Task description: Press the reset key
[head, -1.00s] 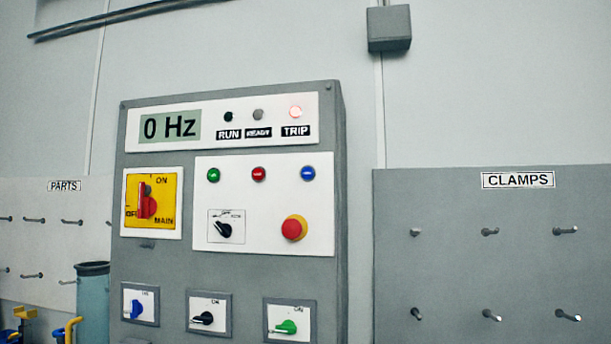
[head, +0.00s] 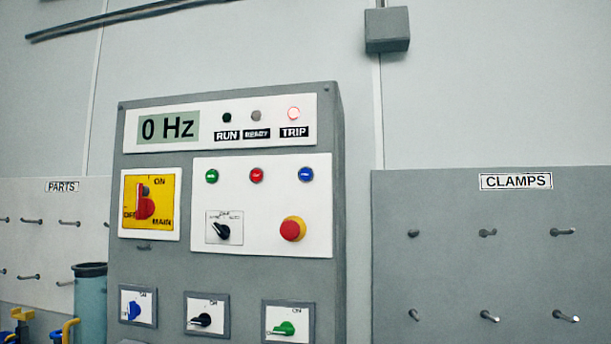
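A grey control cabinet (head: 225,270) stands against the wall. Its white button plate carries a green button (head: 212,176), a red button (head: 257,175) and a blue button (head: 306,174) in a row; their small labels are too small to read. No key is legibly marked reset. The display (head: 168,127) reads 0 Hz. The TRIP lamp (head: 294,114) glows red, while the RUN lamp (head: 227,118) and READY lamp (head: 256,116) look dark. Neither of my grippers is in view.
Below the buttons are a black selector (head: 221,231) and a red mushroom button (head: 292,229). A red main switch (head: 145,207) and three lower rotary switches are on the cabinet. A CLAMPS pegboard (head: 450,260) with pegs is at right, a PARTS board (head: 45,240) at left.

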